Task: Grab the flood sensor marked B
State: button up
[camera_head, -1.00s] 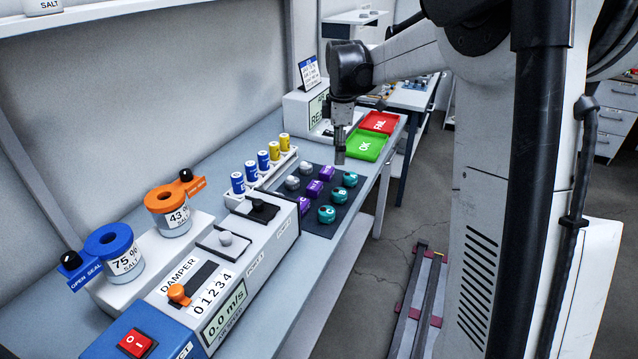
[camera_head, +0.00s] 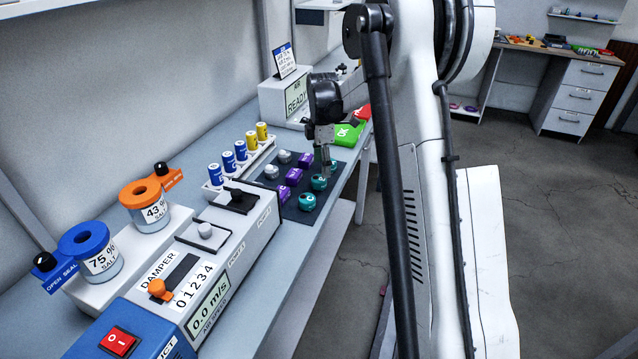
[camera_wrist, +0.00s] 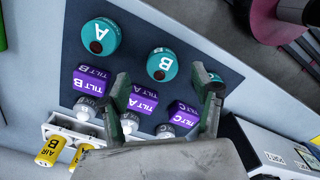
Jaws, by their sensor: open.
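Several teal round sensors stand on a dark mat (camera_head: 262,180) in a row. In the wrist view the one marked B (camera_wrist: 162,64) is in the middle of its row, upper centre, beyond my fingertips. The teal sensor marked A (camera_wrist: 101,36) is left of it; a third teal one (camera_wrist: 215,79) is partly hidden by my right finger. The middle teal sensor (camera_head: 319,183) also shows in the head view, its letter unreadable. My gripper (camera_wrist: 163,88) is open and empty, its fingers spread either side of the B sensor's line. In the head view my gripper (camera_head: 322,152) hangs above the mat's right side.
Purple tilt sensors (camera_wrist: 138,98) and white-grey knobbed pieces lie beside the teal row. A rack of blue and yellow cylinders (camera_head: 240,160) stands behind. A green tray (camera_head: 349,132) and red tray lie beyond. A control box (camera_head: 235,230) stands in front.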

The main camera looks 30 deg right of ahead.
aim_at(320, 178)
jog(key=shift+a+f, duration=0.2)
jog(key=shift+f, duration=1.2)
jog(key=shift+a+f, duration=0.2)
jog(key=shift+f, duration=1.2)
jog(key=shift+c, duration=0.4)
jog(key=c, duration=1.2)
jog(key=shift+r, duration=0.15)
